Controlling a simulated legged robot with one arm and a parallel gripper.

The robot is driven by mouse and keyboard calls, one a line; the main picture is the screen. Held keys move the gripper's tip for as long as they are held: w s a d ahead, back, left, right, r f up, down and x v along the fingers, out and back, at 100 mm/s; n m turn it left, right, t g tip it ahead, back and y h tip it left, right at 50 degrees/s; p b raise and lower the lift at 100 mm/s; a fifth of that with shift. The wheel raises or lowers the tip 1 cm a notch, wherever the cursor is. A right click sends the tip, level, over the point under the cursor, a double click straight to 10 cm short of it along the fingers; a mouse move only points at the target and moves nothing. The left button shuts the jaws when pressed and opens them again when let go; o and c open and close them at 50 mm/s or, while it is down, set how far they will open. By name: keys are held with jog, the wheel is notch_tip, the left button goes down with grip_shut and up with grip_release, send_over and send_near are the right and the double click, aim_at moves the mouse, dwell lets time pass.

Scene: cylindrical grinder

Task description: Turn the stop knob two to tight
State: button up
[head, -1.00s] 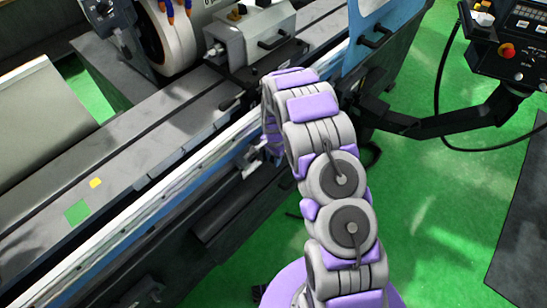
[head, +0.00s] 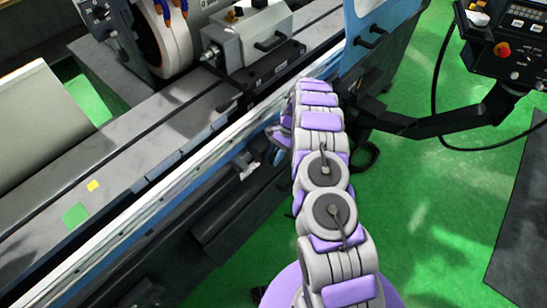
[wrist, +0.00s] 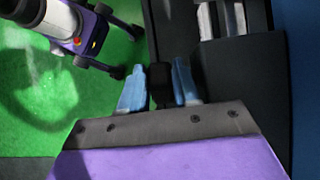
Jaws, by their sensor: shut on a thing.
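In the wrist view my gripper (wrist: 161,72) has two pale blue fingers, one on each side of a small black knob (wrist: 160,90). The fingers are shut on this knob, which looks like the stop knob. The knob's number or label cannot be read. It sits against the dark side of the grinder (wrist: 240,75). In the head view my arm reaches to the front side of the grinder bed (head: 130,170), and its own links hide the gripper tips and the knob.
The grinding wheel (head: 158,40) and a grey headstock block (head: 245,45) stand on the bed at the top. A control panel (head: 515,45) on a black swing arm (head: 450,125) stands to the right. Green floor (head: 430,210) is open at the lower right.

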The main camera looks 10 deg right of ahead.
jog(key=shift+f+y, duration=0.15)
jog(key=shift+y, duration=0.15)
dwell(0.5)
jog(key=o, duration=0.7)
jog(key=shift+w, duration=0.1)
